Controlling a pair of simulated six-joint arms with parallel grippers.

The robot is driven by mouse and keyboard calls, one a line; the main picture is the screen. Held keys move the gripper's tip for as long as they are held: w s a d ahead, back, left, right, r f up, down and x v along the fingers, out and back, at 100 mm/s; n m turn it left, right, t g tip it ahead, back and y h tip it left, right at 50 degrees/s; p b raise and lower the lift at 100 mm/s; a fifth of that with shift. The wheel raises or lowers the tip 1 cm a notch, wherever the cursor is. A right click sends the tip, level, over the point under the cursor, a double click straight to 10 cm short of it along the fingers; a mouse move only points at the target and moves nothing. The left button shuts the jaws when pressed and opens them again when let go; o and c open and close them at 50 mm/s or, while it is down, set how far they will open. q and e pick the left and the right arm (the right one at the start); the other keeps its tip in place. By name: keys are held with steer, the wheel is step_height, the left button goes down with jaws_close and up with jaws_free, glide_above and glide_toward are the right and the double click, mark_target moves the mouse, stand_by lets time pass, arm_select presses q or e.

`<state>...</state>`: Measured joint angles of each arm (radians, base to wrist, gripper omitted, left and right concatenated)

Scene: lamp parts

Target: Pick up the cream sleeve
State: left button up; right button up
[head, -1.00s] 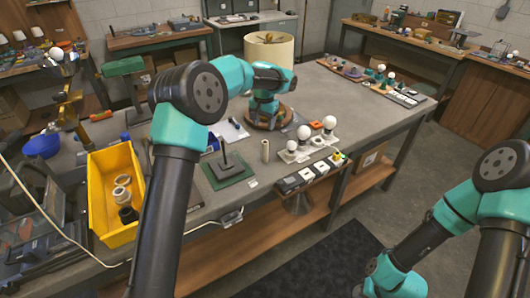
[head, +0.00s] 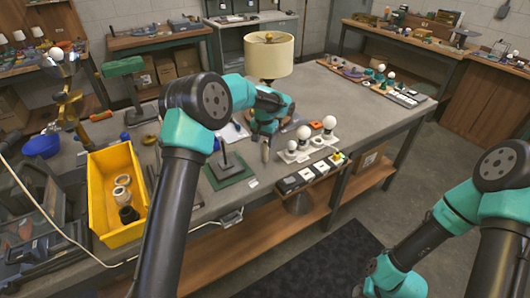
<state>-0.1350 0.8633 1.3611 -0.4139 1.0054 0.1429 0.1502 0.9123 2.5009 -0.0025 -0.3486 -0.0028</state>
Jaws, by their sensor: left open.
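The cream sleeve (head: 265,154) is a small upright tube on the workbench, just right of the green square base with a dark post. Its lower part shows below my left gripper (head: 265,142); the gripper hides its top. My left gripper is open and points down right at the sleeve; I cannot tell whether the fingers surround it or touch it. My right arm is at the lower right, off the bench, and its fingers are out of frame.
A green base with a post (head: 229,168) stands close to the left. White bulbs on holders (head: 329,125) and a row of boxes (head: 307,174) are to the right. A cream-shaded lamp (head: 269,55) stands behind. A yellow bin (head: 101,190) holds rings.

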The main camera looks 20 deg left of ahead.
mark_target(265, 149)
arm_select(q)
steer(key=shift+d+f, duration=0.15)
steer(key=shift+f, duration=2.2)
steer(key=shift+c, duration=0.3)
steer(key=c, duration=0.9)
steer(key=shift+c, duration=0.2)
steer(key=shift+r, duration=0.1)
steer(key=shift+r, duration=1.4)
steer(key=s+d+r, duration=0.1)
steer(key=s+d, duration=0.1)
steer(key=s, duration=0.5)
steer(key=s+d+r, duration=0.1)
steer(key=s+d, duration=0.1)
steer(key=s, duration=0.6)
steer(key=shift+s+d, duration=0.2)
steer(key=shift+s, duration=0.05)
steer(key=shift+a+r, duration=0.1)
